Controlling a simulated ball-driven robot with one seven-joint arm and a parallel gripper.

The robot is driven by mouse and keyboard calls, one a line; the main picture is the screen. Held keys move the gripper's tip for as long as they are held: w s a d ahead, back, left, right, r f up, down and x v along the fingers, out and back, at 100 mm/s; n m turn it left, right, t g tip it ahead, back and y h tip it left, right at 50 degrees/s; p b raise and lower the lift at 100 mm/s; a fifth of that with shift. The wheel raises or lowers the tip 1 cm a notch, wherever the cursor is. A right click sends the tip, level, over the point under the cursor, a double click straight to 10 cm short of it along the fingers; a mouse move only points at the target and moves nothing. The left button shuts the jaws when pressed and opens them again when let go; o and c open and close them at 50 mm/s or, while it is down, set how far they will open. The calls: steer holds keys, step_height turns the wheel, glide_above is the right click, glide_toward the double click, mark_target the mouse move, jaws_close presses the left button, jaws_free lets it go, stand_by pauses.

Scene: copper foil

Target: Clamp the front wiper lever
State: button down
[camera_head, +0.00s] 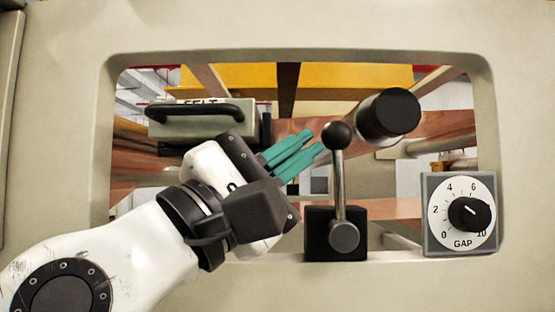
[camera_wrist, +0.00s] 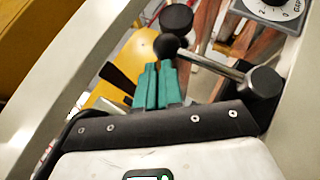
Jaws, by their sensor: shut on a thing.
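The front wiper lever (camera_head: 340,185) is a metal rod with a black ball knob, standing nearly upright on a black block (camera_head: 318,222) at the window's lower edge. In the wrist view the lever (camera_wrist: 212,66) runs from its knob down right to a dark round pivot. My gripper (camera_head: 317,141) comes from the lower left, its teal fingers close together with their tips at the knob's left side. In the wrist view the fingertips (camera_wrist: 159,65) are just below the knob. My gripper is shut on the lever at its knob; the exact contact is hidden.
A grey-green box marked FELT (camera_head: 200,123) with a black handle sits behind my gripper. A black-ended cylinder (camera_head: 390,115) sticks out right of the lever. A GAP dial (camera_head: 462,214) is at the lower right. The pale window frame (camera_head: 300,52) surrounds everything.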

steer(key=shift+d+r, duration=0.3)
steer(key=shift+d, duration=0.25)
steer(key=shift+d+r, duration=0.25)
steer(key=shift+d, duration=0.3)
steer(key=shift+f, duration=0.1)
